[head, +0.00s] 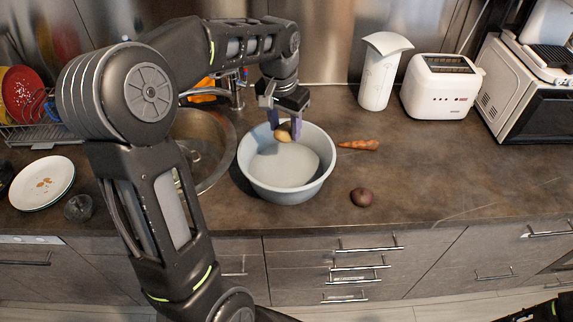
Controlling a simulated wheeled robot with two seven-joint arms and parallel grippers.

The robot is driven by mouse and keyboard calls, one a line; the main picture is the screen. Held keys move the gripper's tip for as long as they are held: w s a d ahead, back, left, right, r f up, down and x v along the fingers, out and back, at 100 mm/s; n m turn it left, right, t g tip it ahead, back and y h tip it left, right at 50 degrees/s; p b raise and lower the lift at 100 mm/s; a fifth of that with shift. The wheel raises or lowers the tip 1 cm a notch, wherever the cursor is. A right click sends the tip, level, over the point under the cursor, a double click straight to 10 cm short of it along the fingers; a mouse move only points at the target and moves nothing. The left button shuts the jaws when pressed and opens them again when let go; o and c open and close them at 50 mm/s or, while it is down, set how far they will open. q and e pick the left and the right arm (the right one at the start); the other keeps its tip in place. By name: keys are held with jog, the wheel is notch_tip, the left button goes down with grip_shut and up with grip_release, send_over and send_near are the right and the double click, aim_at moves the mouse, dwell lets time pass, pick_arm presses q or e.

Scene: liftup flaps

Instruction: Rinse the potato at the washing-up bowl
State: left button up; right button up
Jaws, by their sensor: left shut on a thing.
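A light grey washing-up bowl (255,181) stands on the brown worktop beside the sink, with a pale grey surface inside it. My left gripper (285,131) points down over the far part of the bowl. It is shut on the yellow-brown potato (283,137), held between its purple fingertips. The potato is within the bowl's outline, near the far inner wall. I cannot tell whether it touches anything in the bowl. My right gripper does not show; only a dark piece of my arm is at the bottom right corner.
A carrot (359,145) and a dark reddish round vegetable (362,197) lie right of the bowl. A white pitcher (380,75), a toaster (440,86) and a microwave (530,85) stand behind. The sink (215,150), a plate (42,183) and a glass (78,208) are left.

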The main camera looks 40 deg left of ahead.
pick_arm(q)
notch_tip(320, 180, up, 2)
jog(key=shift+r+p, duration=0.2)
jog(key=shift+p, duration=0.4)
dwell(0.4)
